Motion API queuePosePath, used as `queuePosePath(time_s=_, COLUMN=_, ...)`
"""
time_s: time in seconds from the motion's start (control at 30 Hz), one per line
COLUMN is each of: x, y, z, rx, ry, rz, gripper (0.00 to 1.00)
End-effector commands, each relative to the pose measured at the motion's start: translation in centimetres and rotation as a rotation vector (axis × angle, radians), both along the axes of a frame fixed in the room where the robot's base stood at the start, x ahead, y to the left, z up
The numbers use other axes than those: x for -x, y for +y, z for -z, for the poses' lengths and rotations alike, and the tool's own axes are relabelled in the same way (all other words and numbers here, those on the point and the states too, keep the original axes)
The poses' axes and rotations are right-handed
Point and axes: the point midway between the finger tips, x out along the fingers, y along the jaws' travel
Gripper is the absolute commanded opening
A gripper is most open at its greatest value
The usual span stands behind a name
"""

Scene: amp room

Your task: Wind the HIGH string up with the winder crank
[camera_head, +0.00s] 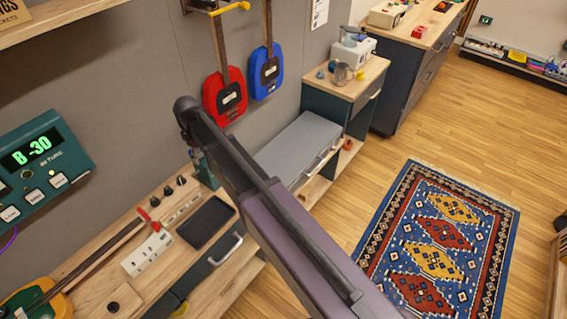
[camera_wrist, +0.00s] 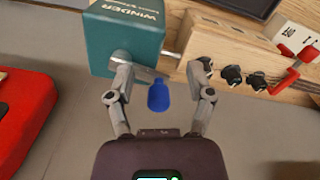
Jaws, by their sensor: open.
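The teal winder box (camera_wrist: 125,38) fills the upper left of the wrist view, its WINDER label upside down; a teal part of it (camera_head: 207,172) shows beside my arm in the head view. The winder crank's blue handle (camera_wrist: 161,97) lies in the gap between my fingers. My gripper (camera_wrist: 161,82) is open around it, and I see clear space on both sides of the handle. In the head view my arm hides the gripper. An orange and green instrument (camera_head: 38,300) is partly visible at lower left. I cannot make out the HIGH string.
A green tuner (camera_head: 42,160) reads B -30. Black knobs (camera_wrist: 231,75) and a red lever (camera_wrist: 295,75) sit right of the winder. A black tray (camera_head: 206,222) lies on the bench. Red (camera_head: 226,98) and blue (camera_head: 266,72) instruments hang on the wall.

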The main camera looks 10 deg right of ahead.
Motion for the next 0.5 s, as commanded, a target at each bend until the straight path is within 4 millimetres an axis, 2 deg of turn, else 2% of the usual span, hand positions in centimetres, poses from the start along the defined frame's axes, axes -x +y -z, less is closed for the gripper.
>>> queuePosePath(time_s=0.5, x=0.2, y=-1.6, z=0.0, rx=0.0, ry=0.0, rz=-0.32, gripper=0.68)
